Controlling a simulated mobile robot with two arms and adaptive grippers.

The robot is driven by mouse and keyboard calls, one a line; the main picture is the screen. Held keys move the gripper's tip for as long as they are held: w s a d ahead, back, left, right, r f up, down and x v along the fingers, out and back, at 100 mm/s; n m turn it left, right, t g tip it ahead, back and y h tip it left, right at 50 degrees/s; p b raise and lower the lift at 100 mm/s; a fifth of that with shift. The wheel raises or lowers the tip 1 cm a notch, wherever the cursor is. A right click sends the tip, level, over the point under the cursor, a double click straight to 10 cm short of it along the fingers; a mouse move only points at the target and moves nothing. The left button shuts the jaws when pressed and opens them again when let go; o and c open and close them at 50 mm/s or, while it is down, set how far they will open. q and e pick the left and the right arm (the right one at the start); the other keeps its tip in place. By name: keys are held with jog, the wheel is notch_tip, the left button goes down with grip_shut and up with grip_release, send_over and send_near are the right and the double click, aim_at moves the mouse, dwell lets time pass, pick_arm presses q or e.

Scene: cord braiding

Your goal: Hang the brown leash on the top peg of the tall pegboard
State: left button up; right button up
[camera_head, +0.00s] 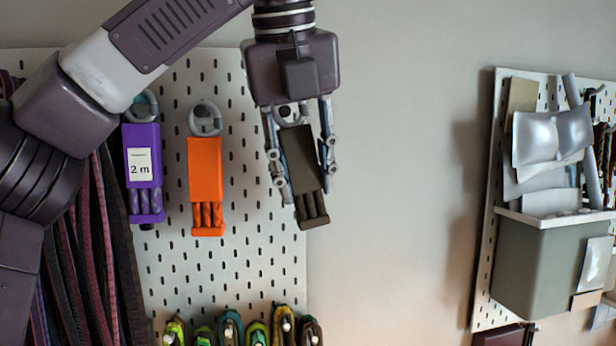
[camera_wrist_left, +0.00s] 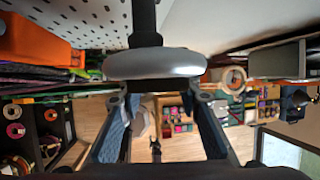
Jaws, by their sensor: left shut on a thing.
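The brown leash (camera_head: 303,172) is a dark brown block with stubby cord ends below, tilted with its lower end to the right. My left gripper (camera_head: 302,190) is shut on it from above, a finger on each side, before the right edge of the tall white pegboard (camera_head: 265,260). A dark peg end (camera_head: 285,111) shows between the gripper's palm and the leash. In the left wrist view, a grey metal ring (camera_wrist_left: 155,64) lies against a dark peg (camera_wrist_left: 145,22); I cannot tell whether it is around it. My right gripper is out of view.
A purple leash (camera_head: 142,165) marked "2 m" and an orange leash (camera_head: 205,180) hang to the left by grey rings. Several colourful cords (camera_head: 257,331) hang lower down. Right of the board is bare wall, then another pegboard with a grey-green bin (camera_head: 540,265).

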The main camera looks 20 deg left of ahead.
pick_arm(q)
jog(key=shift+w+a, duration=0.8)
jog(key=shift+w, duration=0.2)
jog(key=shift+w+a+f, duration=0.45)
jog(key=shift+w, duration=0.2)
jog(key=o, duration=1.4)
jog(key=shift+c, duration=0.2)
